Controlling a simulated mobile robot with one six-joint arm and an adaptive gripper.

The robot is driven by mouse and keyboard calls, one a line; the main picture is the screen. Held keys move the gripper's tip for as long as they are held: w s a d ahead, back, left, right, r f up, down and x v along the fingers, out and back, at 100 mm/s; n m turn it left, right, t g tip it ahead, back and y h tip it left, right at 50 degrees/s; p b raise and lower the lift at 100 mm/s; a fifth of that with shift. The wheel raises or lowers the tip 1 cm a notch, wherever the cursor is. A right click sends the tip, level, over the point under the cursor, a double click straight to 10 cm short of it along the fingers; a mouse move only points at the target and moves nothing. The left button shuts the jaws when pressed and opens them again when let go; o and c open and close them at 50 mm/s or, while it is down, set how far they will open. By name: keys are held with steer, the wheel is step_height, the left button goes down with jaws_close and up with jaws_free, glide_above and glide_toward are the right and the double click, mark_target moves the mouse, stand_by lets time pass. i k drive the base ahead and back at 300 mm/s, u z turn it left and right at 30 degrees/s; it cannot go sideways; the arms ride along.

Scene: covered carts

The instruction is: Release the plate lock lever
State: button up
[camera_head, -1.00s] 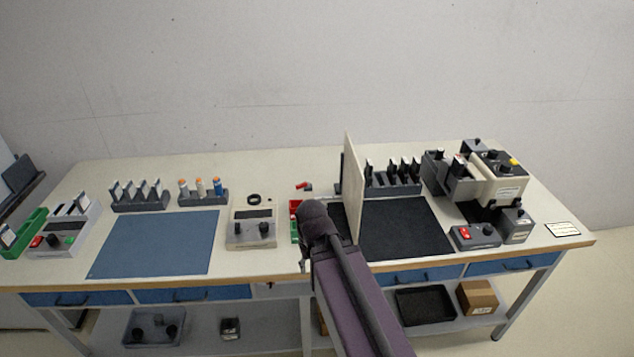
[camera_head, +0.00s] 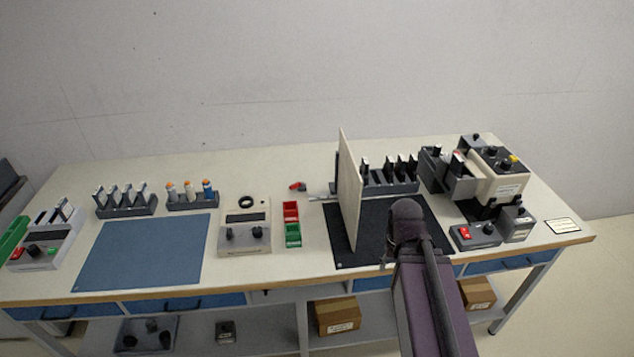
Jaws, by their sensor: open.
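An upright cream plate (camera_head: 349,190) stands on the black mat (camera_head: 377,247) right of the table's middle. A small red-handled part (camera_head: 298,186) lies left of the plate towards the back; it may be the lock lever, but I cannot tell for sure. A thin grey bar (camera_head: 322,198) runs near it towards the plate's foot. My arm reaches in from the lower right, its dark rounded joint over the black mat, right of the plate.
Red and green bins (camera_head: 292,234) and a grey control box (camera_head: 245,236) stand left of the plate. A dark rack (camera_head: 392,184) stands behind it to the right. Several machine boxes (camera_head: 499,178) crowd the right end. The blue mat (camera_head: 145,250) is clear.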

mark_target(292, 186)
steer(key=z, duration=0.95)
steer(key=k, duration=0.6)
steer(key=u, duration=1.45)
steer(key=i, duration=0.7)
steer(key=z, duration=0.15)
